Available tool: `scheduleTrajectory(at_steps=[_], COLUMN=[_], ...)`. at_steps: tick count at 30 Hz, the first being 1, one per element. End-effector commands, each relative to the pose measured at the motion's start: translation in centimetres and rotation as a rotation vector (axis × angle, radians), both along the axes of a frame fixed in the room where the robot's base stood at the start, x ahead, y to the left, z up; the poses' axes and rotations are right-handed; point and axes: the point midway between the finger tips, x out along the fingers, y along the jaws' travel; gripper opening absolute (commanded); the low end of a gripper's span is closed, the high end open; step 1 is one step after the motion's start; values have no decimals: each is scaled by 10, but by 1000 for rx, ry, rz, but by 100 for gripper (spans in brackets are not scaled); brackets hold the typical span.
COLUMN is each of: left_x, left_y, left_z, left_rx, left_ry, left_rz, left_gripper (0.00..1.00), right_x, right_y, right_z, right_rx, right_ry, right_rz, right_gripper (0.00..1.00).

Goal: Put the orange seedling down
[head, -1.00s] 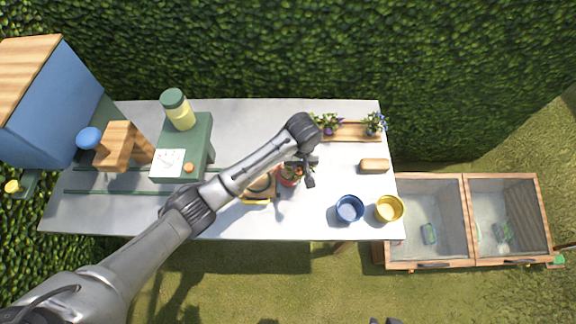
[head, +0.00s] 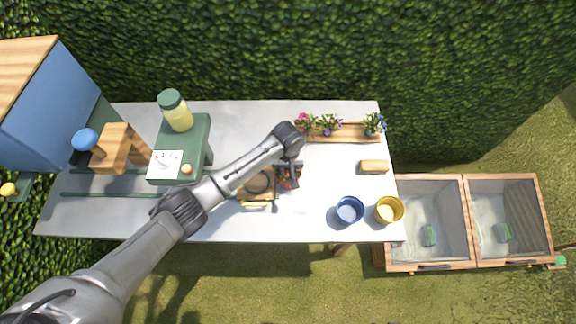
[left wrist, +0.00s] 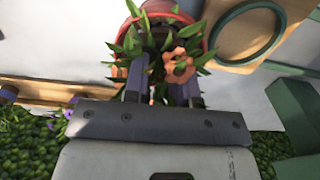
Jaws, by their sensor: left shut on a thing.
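The orange seedling (left wrist: 178,66) shows in the left wrist view as an orange flower among green leaves in a reddish pot. My left gripper (left wrist: 165,85) is shut on it, with one finger on each side of the plant. In the head view my left gripper (head: 290,174) is over the middle of the table, partly hidden by my arm. The seedling's pot is beside a wooden board with a dark green ring (left wrist: 250,32); the board also shows in the head view (head: 250,195). I cannot tell whether the pot touches the table. My right gripper is out of view.
A wooden rack (head: 352,138) with several flowers stands at the back right. A blue pot (head: 349,210), a yellow pot (head: 390,209) and a wooden block (head: 374,167) are on the right. A green stand (head: 197,150) is on the left. The table (head: 320,190) is clear right of the gripper.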

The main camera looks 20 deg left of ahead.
Motion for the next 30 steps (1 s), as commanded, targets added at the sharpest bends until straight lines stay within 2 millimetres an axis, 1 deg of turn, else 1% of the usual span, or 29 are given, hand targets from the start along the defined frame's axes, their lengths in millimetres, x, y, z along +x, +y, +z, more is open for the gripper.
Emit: scheduleTrajectory(at_steps=[8,9,16,17,25,28,30], left_x=[0,0,0,0,1,1,1], left_y=[0,0,0,0,0,-1,-1], left_z=[-2,-2,-2,-2,0,10,20], left_rx=[-1,-1,-1,-1,0,-2,-2], left_ry=[0,-1,-1,-1,-2,-4,-4], left_rz=[0,0,0,0,0,-1,-1], left_gripper=[2,27,49,50,50,50,50], right_x=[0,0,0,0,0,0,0], right_y=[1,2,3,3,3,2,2], right_z=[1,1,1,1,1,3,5], right_rx=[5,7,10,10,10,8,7], right_ry=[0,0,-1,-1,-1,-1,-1], right_rz=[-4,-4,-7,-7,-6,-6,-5], right_gripper=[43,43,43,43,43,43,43])
